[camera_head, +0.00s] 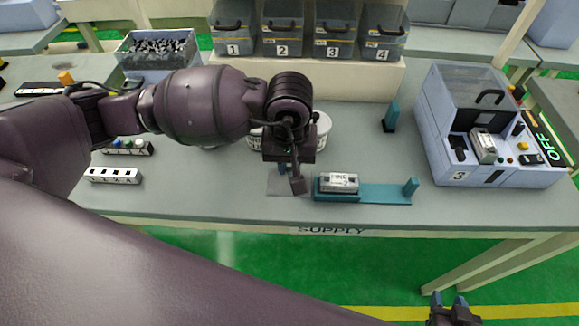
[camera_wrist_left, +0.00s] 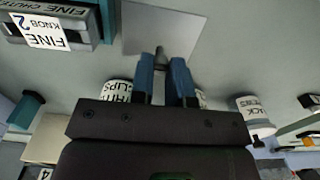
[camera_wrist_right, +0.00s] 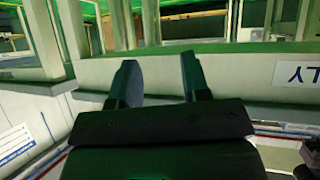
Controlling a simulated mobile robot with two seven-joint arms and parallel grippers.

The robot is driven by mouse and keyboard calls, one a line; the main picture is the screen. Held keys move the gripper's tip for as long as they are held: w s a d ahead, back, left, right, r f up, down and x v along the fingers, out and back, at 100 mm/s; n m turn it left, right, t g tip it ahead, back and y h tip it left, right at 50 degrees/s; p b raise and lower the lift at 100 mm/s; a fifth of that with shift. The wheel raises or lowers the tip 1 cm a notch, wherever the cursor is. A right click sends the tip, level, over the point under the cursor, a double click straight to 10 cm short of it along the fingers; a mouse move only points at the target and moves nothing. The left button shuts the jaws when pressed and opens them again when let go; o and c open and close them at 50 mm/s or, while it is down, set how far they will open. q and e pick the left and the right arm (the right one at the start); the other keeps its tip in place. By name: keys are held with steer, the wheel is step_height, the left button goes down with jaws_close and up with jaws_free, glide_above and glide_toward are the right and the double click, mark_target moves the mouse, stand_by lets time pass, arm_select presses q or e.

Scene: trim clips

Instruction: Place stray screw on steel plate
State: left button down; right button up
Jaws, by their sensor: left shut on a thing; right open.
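My left gripper (camera_head: 290,178) is over the steel plate (camera_head: 278,187), a thin grey square on the table near its front edge. In the left wrist view, my left gripper (camera_wrist_left: 162,70) is shut on a small dark thing, likely the stray screw (camera_wrist_left: 159,52), whose end shows between the blue fingertips. The bare steel plate (camera_wrist_left: 158,28) shows just past it; I cannot tell whether the screw touches it. My right gripper (camera_head: 452,308) is low, in front of the table; in the right wrist view my right gripper (camera_wrist_right: 160,78) is open and empty.
A teal fixture (camera_head: 385,193) with a labelled block (camera_head: 339,182) sits just right of the plate. White tubs (camera_head: 322,122) stand behind my left gripper. Numbered bins (camera_head: 283,32) line the back; a machine (camera_head: 490,125) stands at right. A white strip (camera_head: 112,175) lies left.

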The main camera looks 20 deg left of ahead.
mark_target(289, 168)
arm_select(q)
step_height(289, 168, down, 2)
steer(key=shift+f, duration=0.15)
steer(key=c, duration=1.5)
jaws_free()
steer(key=o, duration=0.4)
steer(key=shift+r, duration=0.25)
step_height(289, 168, up, 12)
